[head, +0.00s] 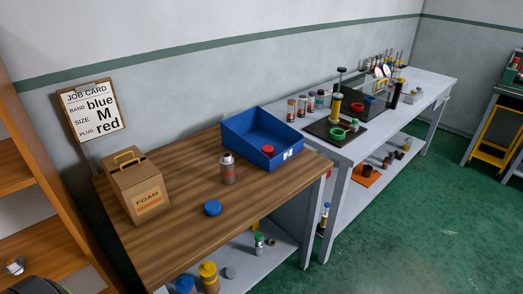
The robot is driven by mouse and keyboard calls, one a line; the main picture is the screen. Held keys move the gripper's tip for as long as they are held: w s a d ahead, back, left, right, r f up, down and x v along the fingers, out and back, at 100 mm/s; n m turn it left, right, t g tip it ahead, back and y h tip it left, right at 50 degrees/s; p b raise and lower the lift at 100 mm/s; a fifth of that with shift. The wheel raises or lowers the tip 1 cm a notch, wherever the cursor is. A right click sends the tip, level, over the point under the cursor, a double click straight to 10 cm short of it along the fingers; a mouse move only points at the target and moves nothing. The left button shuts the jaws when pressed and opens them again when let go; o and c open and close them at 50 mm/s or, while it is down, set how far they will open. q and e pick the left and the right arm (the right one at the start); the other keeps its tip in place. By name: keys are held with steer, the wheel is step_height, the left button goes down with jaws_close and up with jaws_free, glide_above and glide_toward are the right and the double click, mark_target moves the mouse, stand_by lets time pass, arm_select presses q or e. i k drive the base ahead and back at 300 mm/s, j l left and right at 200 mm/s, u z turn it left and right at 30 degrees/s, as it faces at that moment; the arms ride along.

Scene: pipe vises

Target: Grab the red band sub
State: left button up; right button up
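A grey cylindrical sub with a red band (228,172) stands upright on the wooden table, in front of the blue bin. Several more small cylinders with coloured bands (302,105) stand in a row on the grey bench; the nearest one (291,111) looks reddish, but its band is too small to read surely. Neither of my grippers is in view.
The blue bin (241,127) holds a red cap (267,150). A blue cap (212,208) lies on the wooden table (180,245). A FOAM box (138,185) stands at left. A job card (93,110) reads band blue, size M, plug red.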

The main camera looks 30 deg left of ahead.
mark_target(227, 162)
steer(key=i+l, duration=0.2)
steer(key=i, duration=0.15)
steer(key=i+l+u, duration=0.3)
steer(key=i, duration=0.2)
steer(key=i+l+u, duration=0.3)
steer(key=i+l, duration=0.2)
